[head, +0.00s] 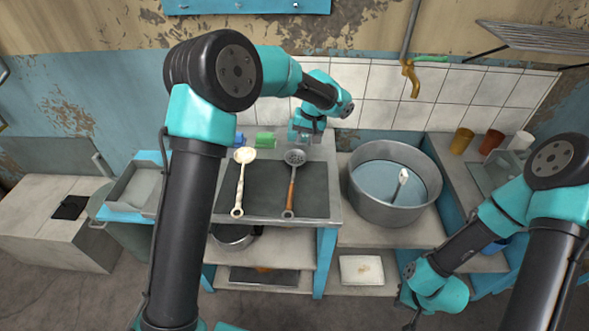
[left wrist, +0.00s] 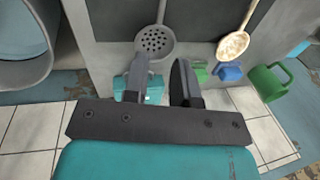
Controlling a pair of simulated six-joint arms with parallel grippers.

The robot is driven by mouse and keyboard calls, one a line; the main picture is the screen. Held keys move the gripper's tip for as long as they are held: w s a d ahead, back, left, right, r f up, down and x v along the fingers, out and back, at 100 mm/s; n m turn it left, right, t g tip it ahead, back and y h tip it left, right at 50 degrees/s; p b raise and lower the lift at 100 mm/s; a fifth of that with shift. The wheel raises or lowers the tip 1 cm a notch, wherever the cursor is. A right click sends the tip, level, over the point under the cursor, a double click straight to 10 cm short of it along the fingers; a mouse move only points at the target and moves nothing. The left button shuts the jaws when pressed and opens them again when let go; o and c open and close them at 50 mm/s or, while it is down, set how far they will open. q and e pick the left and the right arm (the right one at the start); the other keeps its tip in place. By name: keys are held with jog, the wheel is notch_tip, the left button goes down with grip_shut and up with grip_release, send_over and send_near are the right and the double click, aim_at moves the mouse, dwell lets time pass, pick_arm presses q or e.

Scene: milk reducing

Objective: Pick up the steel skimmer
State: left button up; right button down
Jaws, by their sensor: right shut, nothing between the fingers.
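The steel skimmer (head: 294,158) lies on the dark mat on the counter. Its round perforated head is toward the wall and its brown handle points to the front. In the left wrist view, the skimmer's head (left wrist: 155,42) is just beyond the fingertips. My left gripper (head: 304,138) is above the counter, behind the skimmer's head, with its fingers (left wrist: 160,72) apart and nothing between them. My right gripper (head: 411,318) is low at the front right, far from the skimmer, and partly hidden by its own wrist.
A cream ladle (head: 240,190) lies on the mat (head: 265,196) left of the skimmer. A large steel pot (head: 362,205) stands to the right. Several cups stand at the far right.

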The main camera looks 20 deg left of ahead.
pick_arm(q)
send_over(294, 172)
jog(key=d, duration=0.1)
jog(key=f, duration=1)
jog(key=shift+w+d, duration=0.1)
jog(key=shift+w, duration=0.25)
jog(key=shift+s+a+f, duration=0.1)
jog(key=shift+a+f, duration=0.1)
jog(key=shift+f, duration=0.65)
jog(key=shift+s+a+f, duration=0.1)
jog(key=shift+a+f, duration=0.1)
jog(key=shift+f, duration=0.6)
jog(key=shift+s+a+f, duration=0.1)
jog(key=shift+a+f, duration=0.1)
jog(key=shift+f, duration=0.65)
grip_shut()
jog(key=shift+w, duration=0.1)
